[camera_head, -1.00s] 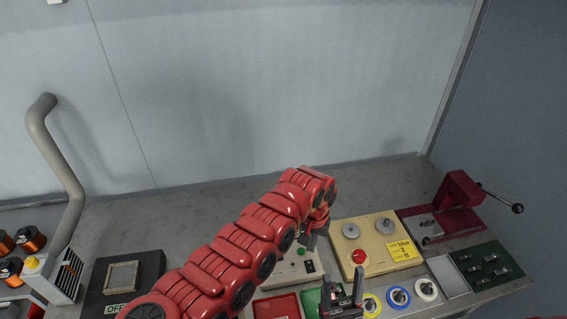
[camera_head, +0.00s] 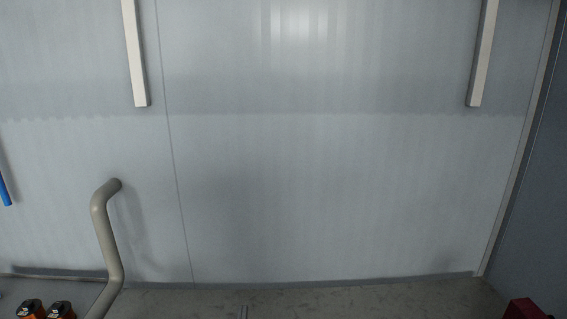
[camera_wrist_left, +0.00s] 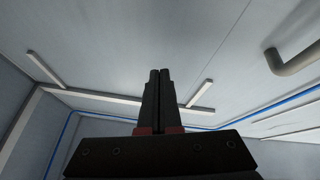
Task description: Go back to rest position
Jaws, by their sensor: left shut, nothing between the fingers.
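My left gripper (camera_wrist_left: 159,72) shows in the left wrist view with its two dark fingers together and nothing between them. It points up toward the wall and ceiling. The rest of the left arm is out of the head view. My right gripper is in neither view.
A red part (camera_head: 525,309) shows at the lower right. The pale wall (camera_head: 320,190) fills most of the view.

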